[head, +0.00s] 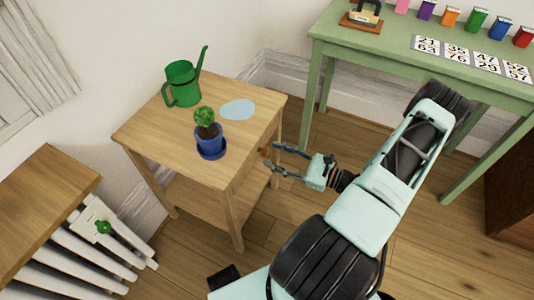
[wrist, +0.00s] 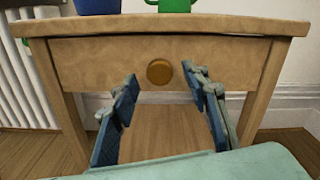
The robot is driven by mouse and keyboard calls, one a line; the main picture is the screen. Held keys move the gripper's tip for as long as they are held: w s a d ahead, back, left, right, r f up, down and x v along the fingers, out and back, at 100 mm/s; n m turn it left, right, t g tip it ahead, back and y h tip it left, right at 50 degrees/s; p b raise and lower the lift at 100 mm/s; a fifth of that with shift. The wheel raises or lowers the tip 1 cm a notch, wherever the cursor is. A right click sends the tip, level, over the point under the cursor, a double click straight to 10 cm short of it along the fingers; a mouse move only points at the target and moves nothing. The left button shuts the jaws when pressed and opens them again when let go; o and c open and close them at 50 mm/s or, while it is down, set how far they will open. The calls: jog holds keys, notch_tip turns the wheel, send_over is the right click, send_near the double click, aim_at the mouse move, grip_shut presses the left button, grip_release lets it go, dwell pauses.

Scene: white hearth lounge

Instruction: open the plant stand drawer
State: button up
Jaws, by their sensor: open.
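The wooden plant stand (head: 172,140) stands against the wall in the head view, with a lower shelf. Its drawer front (wrist: 100,62) faces my gripper in the wrist view and looks closed, flush in the frame. A round brown knob (wrist: 160,71) sits at the middle of the drawer front. My gripper (head: 272,160) is open in front of the stand, its fingers pointing at the drawer. In the wrist view the fingers (wrist: 160,75) lie on either side of the knob, lower than it at their bases. I cannot tell whether they touch the drawer front.
On the stand are a green watering can (head: 183,84), a blue potted plant (head: 210,138) and a pale blue mat (head: 237,109). A green table (head: 385,45) with cards and small coloured boxes stands at right. A white radiator (head: 100,255) is at lower left.

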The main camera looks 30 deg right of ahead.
aim_at(268, 153)
jog(key=shift+x, duration=1.65)
grip_shut()
